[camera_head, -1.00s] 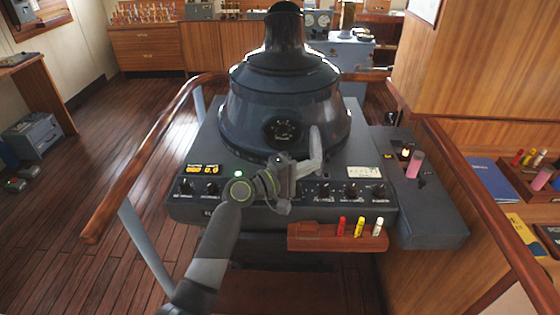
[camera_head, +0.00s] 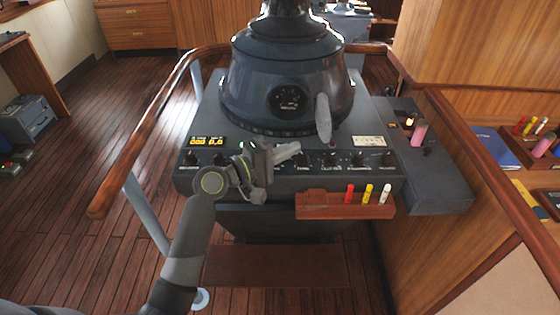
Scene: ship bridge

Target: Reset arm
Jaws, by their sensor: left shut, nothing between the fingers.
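My left gripper (camera_head: 291,151) is in front of the dark console, over its knob row, with its fingers together and nothing between them. Its arm comes up from the bottom left. A pale grey lever (camera_head: 323,118) stands upright just beyond the gripper, against the dark domed housing (camera_head: 250,95). The fingers point toward it, with a gap between in the picture. My right gripper is not in view.
A wooden rack (camera_head: 330,208) with red, yellow and white sticks juts from the console front. A wooden rail (camera_head: 140,140) runs at left. A side panel (camera_head: 440,190) holds a pink-handled lever (camera_head: 419,133). Open floor lies at left.

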